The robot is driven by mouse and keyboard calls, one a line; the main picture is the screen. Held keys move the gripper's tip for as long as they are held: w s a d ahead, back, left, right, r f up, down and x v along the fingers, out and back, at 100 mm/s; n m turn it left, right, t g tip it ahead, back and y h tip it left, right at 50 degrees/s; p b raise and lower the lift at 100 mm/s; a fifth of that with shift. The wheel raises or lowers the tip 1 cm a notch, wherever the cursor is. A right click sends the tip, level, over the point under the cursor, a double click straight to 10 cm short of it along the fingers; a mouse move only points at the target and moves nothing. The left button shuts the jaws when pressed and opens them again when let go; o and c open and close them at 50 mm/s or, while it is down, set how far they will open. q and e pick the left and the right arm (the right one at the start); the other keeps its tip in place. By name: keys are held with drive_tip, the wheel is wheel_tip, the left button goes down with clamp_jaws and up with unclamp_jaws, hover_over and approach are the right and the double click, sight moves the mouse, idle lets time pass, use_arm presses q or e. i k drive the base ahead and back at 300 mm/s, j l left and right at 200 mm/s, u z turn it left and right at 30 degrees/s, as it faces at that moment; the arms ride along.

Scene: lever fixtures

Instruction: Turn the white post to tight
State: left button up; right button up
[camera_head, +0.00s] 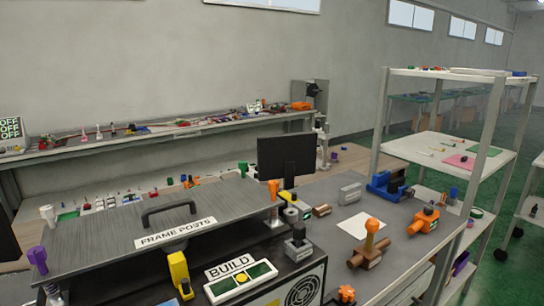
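A white post (48,214) stands at the far left back corner of a grey plate (110,240) labelled FRAME POSTS. A purple post (38,260) is at the plate's front left corner and an orange post (273,189) at its right end. The white post looks upright; its markings are too small to read. A black handle (180,208) arches over the middle of the plate. Neither of my grippers is in view.
A yellow lever (180,273) and a BUILD panel (240,282) are in front of the plate. A black monitor (286,158) stands behind its right end. Orange valve-like fixtures (372,236) stand on the grey bench to the right. A shelf rack (440,150) is farther right.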

sight(48, 212)
drive_tip(key=u, duration=1.3)
